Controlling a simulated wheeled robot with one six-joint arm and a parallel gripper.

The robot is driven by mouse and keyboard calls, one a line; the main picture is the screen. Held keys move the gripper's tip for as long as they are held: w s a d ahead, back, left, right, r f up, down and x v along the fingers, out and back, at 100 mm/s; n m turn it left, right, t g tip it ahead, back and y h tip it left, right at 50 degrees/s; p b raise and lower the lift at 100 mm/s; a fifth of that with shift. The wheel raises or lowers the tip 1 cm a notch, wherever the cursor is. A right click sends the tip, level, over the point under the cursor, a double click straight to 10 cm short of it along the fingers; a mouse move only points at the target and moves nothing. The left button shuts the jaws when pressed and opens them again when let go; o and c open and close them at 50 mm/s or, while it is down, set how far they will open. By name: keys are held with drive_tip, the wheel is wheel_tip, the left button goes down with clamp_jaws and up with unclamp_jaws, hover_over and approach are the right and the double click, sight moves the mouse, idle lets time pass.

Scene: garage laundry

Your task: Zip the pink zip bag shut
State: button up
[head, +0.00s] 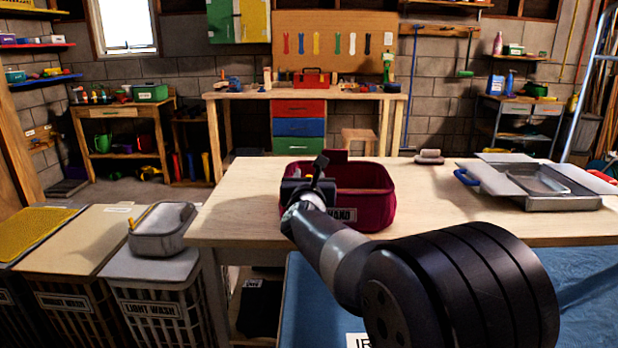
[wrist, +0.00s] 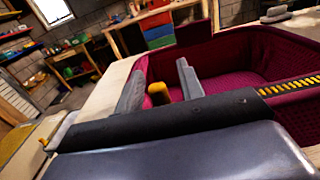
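The pink zip bag (head: 375,212), deep crimson and box-shaped, stands on the wooden table with a label on its front, partly covered by my arm. Its top is open, and its inside (wrist: 235,60) shows in the wrist view. A strip of yellow zip teeth (wrist: 292,86) runs along its rim at the right. My gripper (head: 312,178) is at the bag's near left corner.
A grey bag (head: 165,232) with a yellow pull sits on the light wash hamper at left. A metal tray (head: 550,202) with flaps lies on the table at right, and a small grey-pink block (head: 429,157) at the back edge. The table (head: 440,205) between is clear.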

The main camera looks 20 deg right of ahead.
drive_tip(key=v, duration=1)
drive_tip(key=shift+s, duration=0.4)
drive_tip(key=shift+a, duration=0.1)
drive_tip(key=p+x, duration=0.1)
drive_tip(key=x, duration=0.2)
drive_tip(key=p+x, duration=0.2)
drive_tip(key=x, duration=0.1)
drive_tip(key=p+x, duration=0.2)
drive_tip(key=x, duration=0.1)
drive_tip(key=shift+r, duration=0.4)
drive_tip(key=shift+c, duration=0.3)
clamp_jaws()
